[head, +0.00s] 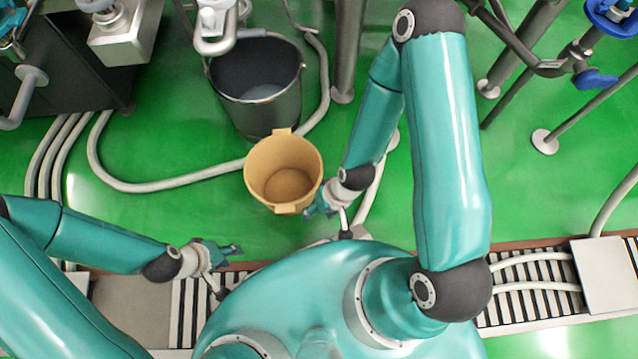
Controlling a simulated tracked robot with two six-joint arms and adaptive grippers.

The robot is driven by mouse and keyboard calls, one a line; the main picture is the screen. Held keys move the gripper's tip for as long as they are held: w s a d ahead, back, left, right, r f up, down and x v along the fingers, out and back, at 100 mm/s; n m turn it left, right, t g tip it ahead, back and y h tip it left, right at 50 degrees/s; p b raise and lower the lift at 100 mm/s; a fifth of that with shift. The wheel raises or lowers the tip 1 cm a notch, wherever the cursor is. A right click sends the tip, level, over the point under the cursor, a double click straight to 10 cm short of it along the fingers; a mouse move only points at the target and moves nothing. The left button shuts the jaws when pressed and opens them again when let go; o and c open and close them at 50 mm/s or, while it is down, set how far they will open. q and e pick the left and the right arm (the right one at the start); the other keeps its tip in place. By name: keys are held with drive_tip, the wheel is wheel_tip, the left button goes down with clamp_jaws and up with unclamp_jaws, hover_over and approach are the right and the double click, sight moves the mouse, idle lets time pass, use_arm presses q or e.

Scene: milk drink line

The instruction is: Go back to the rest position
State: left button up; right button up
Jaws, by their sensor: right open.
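My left gripper (228,252) is at the lower left, above the floor near the drain grate, and points right. Nothing shows in it, but its fingers are too small to tell whether they are apart. My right gripper (315,208) is open, just beside the lower right rim of a tan bucket (284,165). I cannot tell whether it touches the bucket. The bucket looks empty and has a lug at its top and bottom edges. My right arm reaches up, bends and comes back down to the bucket.
A dark bucket (256,115) with grey contents stands behind the tan one, under a metal outlet (215,30). White hoses (150,188) lie on the green floor. Metal legs and pipes with a blue valve (596,80) stand at the right. A drain grate (530,300) runs along the front.

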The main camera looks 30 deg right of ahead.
wheel_tip(320, 180, up, 34)
drive_tip(key=p, duration=3.4)
drive_tip(key=shift+c, duration=0.3)
drive_tip(key=shift+c, duration=1.3)
drive_tip(key=shift+a, duration=0.1)
